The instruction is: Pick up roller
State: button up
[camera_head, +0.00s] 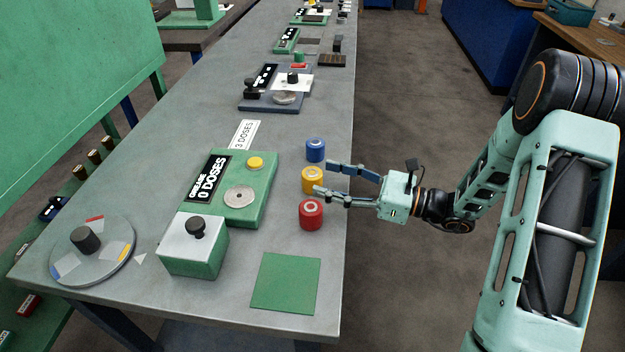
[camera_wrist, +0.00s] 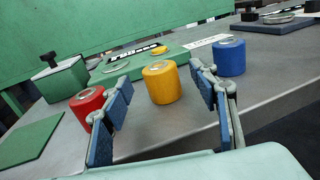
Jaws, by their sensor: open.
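Three rollers stand in a row near the right edge of the table: a blue roller (camera_head: 316,150) at the far end, a yellow roller (camera_head: 312,180) in the middle and a red roller (camera_head: 311,214) nearest. My gripper (camera_head: 322,177) is open at the table's right edge, level with the yellow roller. In the wrist view the yellow roller (camera_wrist: 161,82) stands upright between the spread fingers, a little beyond them. The red roller (camera_wrist: 88,105) is partly hidden behind the left finger. The blue roller (camera_wrist: 230,57) stands just beyond the right finger.
A green grease unit (camera_head: 262,190) with a yellow button lies left of the rollers. A green box (camera_head: 193,248) with a black knob, a round dial plate (camera_head: 70,262) and a green square pad (camera_head: 285,283) are nearer. The grey table (camera_head: 225,305) has more devices farther back.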

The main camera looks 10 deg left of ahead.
aim_at(314, 173)
jog(key=a, duration=0.4)
jog(key=shift+w+r, duration=0.1)
jog(key=shift+w, duration=0.25)
jog(key=shift+c, duration=0.6)
grip_shut()
jog(key=shift+r, duration=0.1)
